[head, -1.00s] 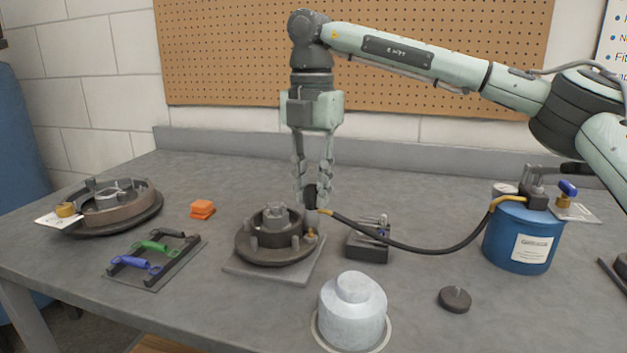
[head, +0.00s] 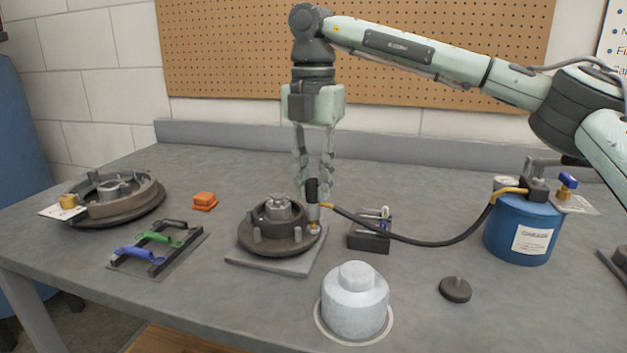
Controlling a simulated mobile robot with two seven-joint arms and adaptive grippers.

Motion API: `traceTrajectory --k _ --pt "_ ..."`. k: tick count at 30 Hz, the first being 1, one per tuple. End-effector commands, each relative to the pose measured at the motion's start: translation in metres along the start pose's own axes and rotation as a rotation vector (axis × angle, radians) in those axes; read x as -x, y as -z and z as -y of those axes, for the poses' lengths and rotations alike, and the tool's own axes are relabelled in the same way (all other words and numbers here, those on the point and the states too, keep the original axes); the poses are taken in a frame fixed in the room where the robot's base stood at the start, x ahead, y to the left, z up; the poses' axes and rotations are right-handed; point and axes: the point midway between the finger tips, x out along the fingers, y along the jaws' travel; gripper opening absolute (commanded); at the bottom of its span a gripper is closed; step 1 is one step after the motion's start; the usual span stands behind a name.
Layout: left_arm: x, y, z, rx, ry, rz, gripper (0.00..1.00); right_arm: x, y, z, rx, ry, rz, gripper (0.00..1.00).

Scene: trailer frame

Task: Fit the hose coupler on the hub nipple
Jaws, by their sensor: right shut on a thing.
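The hub (head: 265,242) sits on a grey square plate at the middle of the bench, with studs around its flange. The hose coupler (head: 312,192), with a dark upper part and a lighter lower end, stands upright at the hub's right edge. The black hose (head: 440,245) runs from the coupler to the blue grease pump (head: 520,232). My right gripper (head: 314,190) points down and is shut on the coupler, its fingers partly behind it. My left gripper is out of view.
A second drum (head: 110,205) lies at the left, near a rack with coloured handles (head: 155,247). An orange block (head: 204,200), a dark holder (head: 369,242), a silver cap (head: 355,300) and a dark knob (head: 455,290) stand around the hub.

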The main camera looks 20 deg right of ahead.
Motion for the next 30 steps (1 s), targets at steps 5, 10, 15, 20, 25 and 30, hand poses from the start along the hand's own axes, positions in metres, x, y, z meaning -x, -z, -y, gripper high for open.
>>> traceTrajectory --k 5,10,15,20,25,30 --pt "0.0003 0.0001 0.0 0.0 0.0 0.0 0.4 0.0002 -0.0002 -0.0003 0.0 0.0 0.001 0.0" --pt "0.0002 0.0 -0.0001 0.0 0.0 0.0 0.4 0.0004 -0.0001 -0.0003 0.0 0.0 0.001 0.0" --pt "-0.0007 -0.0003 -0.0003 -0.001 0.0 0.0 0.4 -0.0008 -0.0001 -0.0004 0.0 -0.001 0.0 0.0" --pt "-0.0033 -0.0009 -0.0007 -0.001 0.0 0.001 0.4 -0.0045 -0.0001 -0.0004 0.0 -0.001 0.0 0.0" --pt "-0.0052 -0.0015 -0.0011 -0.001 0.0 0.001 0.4 -0.0073 -0.0001 -0.0004 0.0 -0.001 0.001 0.0" --pt "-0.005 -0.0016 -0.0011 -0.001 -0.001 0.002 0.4 -0.0073 -0.0001 -0.0004 0.0 -0.001 0.001 0.0"
